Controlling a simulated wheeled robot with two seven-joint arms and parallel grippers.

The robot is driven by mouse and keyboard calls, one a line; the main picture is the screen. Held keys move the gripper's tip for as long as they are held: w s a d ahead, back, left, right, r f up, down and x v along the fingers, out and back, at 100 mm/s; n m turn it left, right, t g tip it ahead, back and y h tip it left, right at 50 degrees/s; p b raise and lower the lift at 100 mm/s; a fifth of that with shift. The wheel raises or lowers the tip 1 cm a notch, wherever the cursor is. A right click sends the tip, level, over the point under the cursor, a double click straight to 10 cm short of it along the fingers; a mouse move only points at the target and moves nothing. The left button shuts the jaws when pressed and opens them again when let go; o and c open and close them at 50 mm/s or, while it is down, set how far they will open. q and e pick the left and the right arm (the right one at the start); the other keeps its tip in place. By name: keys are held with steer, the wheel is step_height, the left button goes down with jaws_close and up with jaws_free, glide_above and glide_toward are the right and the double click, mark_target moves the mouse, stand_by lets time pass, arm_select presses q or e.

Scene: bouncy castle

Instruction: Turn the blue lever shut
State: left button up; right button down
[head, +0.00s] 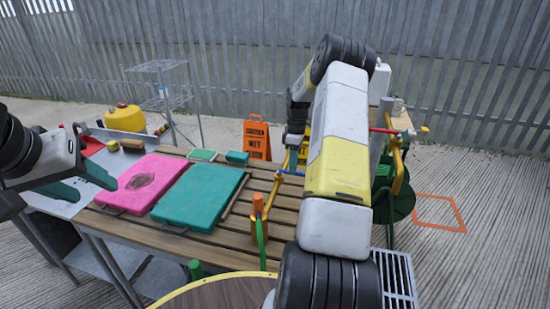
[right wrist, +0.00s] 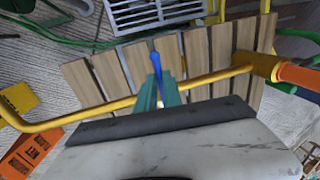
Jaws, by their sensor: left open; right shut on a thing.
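The blue lever (right wrist: 156,58) shows in the right wrist view as a narrow blue bar beside a yellow pipe (right wrist: 205,79) that runs across the picture. My right gripper (right wrist: 156,90) has its teal fingers close together over the lever's near part and is shut on it. The fingers cover that end, so the joint of lever and pipe is hidden. My left gripper (head: 96,190) is open and empty at the left, near the pink board (head: 143,184).
A slatted wooden table (head: 205,250) carries the pink board and a teal board (head: 202,194). An orange-topped yellow fitting (head: 259,222) with a green hose stands close to my right arm. An orange caution sign (head: 257,139) stands behind. Floor at the right is mostly clear.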

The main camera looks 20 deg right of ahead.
steer(key=c, duration=1.5)
jaws_free()
steer(key=shift+w+r, duration=0.1)
steer(key=r, duration=0.5)
steer(key=w+d+r, duration=0.1)
steer(key=r, duration=0.1)
steer(key=shift+w+r, duration=0.1)
steer(key=shift+r, duration=0.15)
steer(key=s+a+r+m+t, duration=0.2)
steer(key=s+a+r, duration=0.3)
steer(key=a+r, duration=0.3)
steer(key=s+a+r+m+t, duration=0.2)
steer(key=s+a+r, duration=0.4)
steer(key=r, duration=0.5)
steer(key=s+a+m+t, duration=0.1)
steer(key=s+a+m, duration=0.1)
steer(key=s, duration=0.4)
steer(key=s+a+m+t, duration=0.1)
steer(key=s+a+m, duration=0.1)
steer(key=s+a, duration=0.2)
steer(key=s+a+r+m+t+y, duration=0.1)
steer(key=s+a, duration=0.3)
steer(key=s, duration=0.5)
steer(key=shift+m+t, duration=0.5)
steer(key=shift+m, duration=0.1)
